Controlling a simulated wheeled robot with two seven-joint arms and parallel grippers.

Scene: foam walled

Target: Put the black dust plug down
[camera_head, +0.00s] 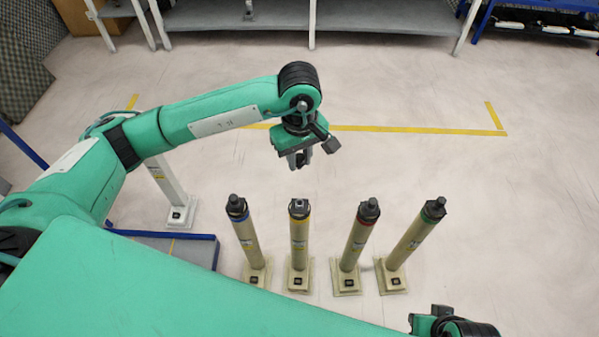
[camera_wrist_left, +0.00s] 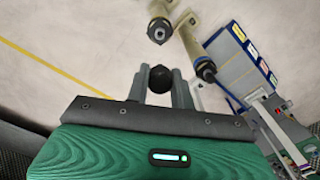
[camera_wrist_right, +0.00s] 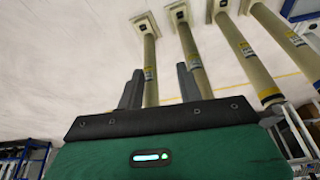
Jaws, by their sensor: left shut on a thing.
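My left gripper (camera_head: 300,160) is above the floor beyond the row of posts. In the left wrist view, my left gripper (camera_wrist_left: 161,88) is shut on the round black dust plug (camera_wrist_left: 160,79). In the head view the plug is hard to make out between the fingers. The yellow-banded post (camera_head: 299,240) has an uncovered top with a socket showing. It also shows in the left wrist view (camera_wrist_left: 158,28), just beyond the plug and apart from it. My right gripper (camera_wrist_right: 160,88) is open and empty in the right wrist view, with posts behind its fingers.
Blue-banded (camera_head: 246,235), red-banded (camera_head: 359,238) and green-banded (camera_head: 414,238) posts carry black tops. A white post (camera_head: 171,190) stands left, near a blue-edged grey platform (camera_head: 190,247). A grey shelf (camera_head: 270,17) is at the back. Floor right of the posts is clear.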

